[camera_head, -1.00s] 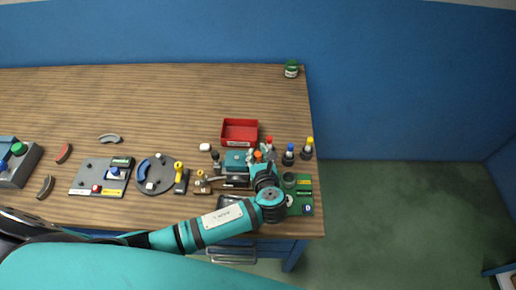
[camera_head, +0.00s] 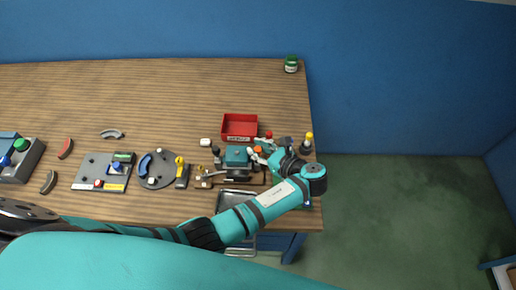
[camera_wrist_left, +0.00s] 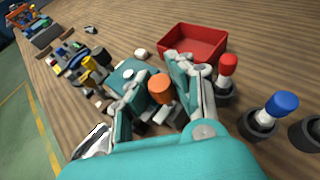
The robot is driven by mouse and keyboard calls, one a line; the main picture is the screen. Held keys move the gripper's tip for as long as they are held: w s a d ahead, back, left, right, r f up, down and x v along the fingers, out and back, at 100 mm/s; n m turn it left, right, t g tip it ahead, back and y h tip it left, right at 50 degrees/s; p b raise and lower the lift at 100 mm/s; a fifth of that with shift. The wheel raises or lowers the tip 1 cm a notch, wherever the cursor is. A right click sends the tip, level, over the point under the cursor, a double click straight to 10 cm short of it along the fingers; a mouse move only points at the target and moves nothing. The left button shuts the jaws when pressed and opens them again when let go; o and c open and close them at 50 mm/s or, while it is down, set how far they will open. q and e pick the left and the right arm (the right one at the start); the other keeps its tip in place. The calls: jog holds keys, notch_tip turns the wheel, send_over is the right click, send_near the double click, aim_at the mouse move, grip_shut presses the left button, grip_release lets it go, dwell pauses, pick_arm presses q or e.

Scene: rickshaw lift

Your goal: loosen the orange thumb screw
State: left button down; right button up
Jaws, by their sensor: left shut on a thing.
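The orange thumb screw (camera_head: 257,149) stands at the right side of a teal block (camera_head: 236,155) on the bench near its right end. In the left wrist view the orange screw head (camera_wrist_left: 160,88) shows upright between my left gripper's two fingers. My left gripper (camera_head: 262,151) comes to it from the right in the head view, shut on the screw; its fingers in the wrist view (camera_wrist_left: 155,82) lie on either side of the orange head. The exact contact is partly hidden. My right gripper is not in view.
A red tray (camera_head: 239,138) lies just behind the teal block. Red-topped and blue-topped tools (camera_wrist_left: 227,72) stand in dark holders close beside the fingers, with a yellow-topped one (camera_head: 308,140) farther right.

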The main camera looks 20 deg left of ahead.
aim_at(258, 149)
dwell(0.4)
pick_arm(q)
jog(key=c, duration=1.1)
grip_release()
notch_tip(258, 149, up, 10)
